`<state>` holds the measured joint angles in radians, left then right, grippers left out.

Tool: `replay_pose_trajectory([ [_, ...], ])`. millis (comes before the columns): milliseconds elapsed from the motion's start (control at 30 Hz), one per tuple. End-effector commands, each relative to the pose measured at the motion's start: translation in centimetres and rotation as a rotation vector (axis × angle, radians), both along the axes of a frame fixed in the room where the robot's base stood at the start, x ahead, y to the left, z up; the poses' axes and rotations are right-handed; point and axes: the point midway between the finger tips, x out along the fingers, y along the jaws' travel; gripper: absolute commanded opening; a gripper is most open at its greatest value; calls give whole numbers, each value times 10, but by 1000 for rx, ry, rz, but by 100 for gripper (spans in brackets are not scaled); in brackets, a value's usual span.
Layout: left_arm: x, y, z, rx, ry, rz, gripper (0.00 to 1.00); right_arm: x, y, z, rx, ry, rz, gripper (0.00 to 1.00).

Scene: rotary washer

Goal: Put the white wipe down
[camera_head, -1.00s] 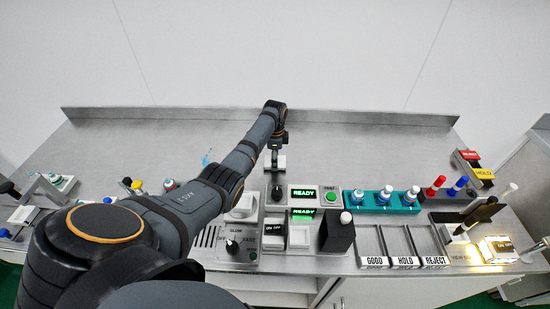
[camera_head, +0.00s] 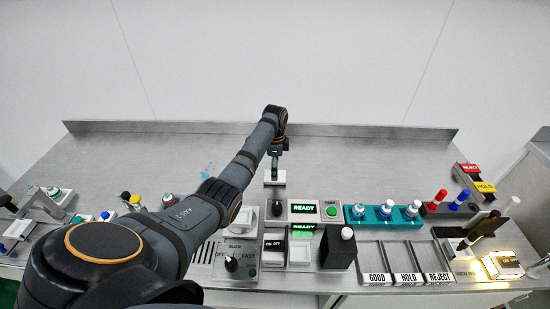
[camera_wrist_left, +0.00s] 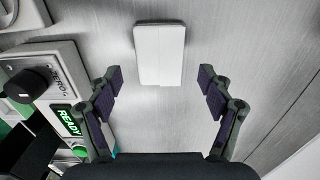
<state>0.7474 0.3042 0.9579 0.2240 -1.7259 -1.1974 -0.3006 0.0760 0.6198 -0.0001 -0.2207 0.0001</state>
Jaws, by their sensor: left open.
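The white wipe (camera_head: 275,180) lies flat on the steel bench, behind the READY unit. In the left wrist view it is a pale folded rectangle (camera_wrist_left: 160,55) with a seam down its middle. My left gripper (camera_head: 275,165) is above it. In the left wrist view the two fingers (camera_wrist_left: 161,78) are wide apart, one on each side of the wipe's near end, and neither touches it. My right gripper is not in view.
The READY unit (camera_head: 303,208) with a dark knob (camera_wrist_left: 22,86) stands just in front of the wipe. A teal rack (camera_head: 372,221) of vials is to the right, and GOOD, HOLD and REJECT trays (camera_head: 405,262) are in front. The bench behind is clear.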

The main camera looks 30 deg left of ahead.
Motion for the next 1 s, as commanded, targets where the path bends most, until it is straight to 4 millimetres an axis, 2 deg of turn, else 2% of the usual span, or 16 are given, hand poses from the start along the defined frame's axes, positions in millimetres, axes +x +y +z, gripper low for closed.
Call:
replay_pose_trajectory([
  [200,1,1,51,0,-6,1,80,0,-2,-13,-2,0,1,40],
  [400,1,0,79,-1,-2,1,80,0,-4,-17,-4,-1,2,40],
  [567,0,0,84,-1,1,1,80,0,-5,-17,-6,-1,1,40],
  [1000,0,0,84,0,0,1,80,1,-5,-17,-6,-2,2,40],
])
